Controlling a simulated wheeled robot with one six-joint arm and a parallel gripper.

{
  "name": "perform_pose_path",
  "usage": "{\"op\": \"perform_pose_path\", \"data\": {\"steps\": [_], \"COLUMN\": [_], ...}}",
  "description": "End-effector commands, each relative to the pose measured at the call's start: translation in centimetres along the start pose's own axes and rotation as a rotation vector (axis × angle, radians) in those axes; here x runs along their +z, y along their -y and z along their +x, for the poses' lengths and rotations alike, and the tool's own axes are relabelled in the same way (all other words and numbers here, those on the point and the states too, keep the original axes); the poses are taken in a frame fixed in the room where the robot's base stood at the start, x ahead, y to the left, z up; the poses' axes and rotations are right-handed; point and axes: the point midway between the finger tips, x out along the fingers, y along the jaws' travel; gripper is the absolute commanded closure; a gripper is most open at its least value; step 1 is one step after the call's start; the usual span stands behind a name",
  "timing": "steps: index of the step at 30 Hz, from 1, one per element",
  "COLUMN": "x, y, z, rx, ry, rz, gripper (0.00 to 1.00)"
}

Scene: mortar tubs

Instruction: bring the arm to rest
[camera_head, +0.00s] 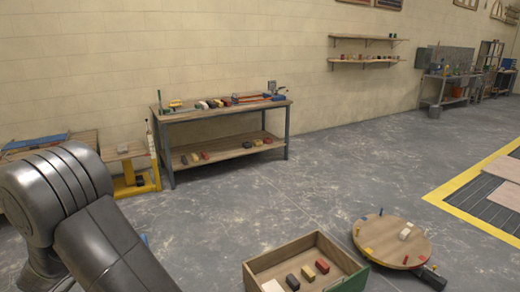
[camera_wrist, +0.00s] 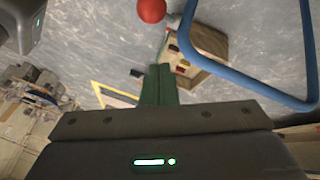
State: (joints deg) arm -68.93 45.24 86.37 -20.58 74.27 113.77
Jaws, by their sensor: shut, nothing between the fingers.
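My gripper (camera_wrist: 158,85) shows in the wrist view with its two dark green fingers shut together and nothing between them. It is in the air, with the grey floor far beyond its tips. My arm (camera_head: 85,215) shows at the lower left of the head view, bent, with a large grey joint. My gripper is outside the head view.
An open wooden box (camera_head: 335,255) with several blocks stands at the lower front, beside a round wooden board (camera_head: 380,248). A workbench (camera_head: 218,112) stands against the wall. In the wrist view, a blue tube (camera_wrist: 262,100) and red ball (camera_wrist: 151,10) show close by. Mid-floor is clear.

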Motion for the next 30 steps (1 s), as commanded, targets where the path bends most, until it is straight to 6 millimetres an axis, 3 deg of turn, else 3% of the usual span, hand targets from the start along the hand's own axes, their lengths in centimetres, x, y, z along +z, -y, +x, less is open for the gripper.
{"op": "perform_pose_path", "data": {"steps": [13,15,25,28,30], "x": [0.8,0.5,-0.1,0.5,2.5], "y": [0.5,0.2,-0.1,-0.2,0.0], "z": [-9.1,-7.1,-0.4,1.5,1.7], "rx": [-0.005,0.007,0.006,0.005,-0.001], "ry": [0.0,-0.002,-0.002,-0.002,-0.003], "rz": [-0.002,-0.002,-0.002,-0.005,-0.008], "gripper": [1.0,1.0,1.0,1.0,1.0]}}
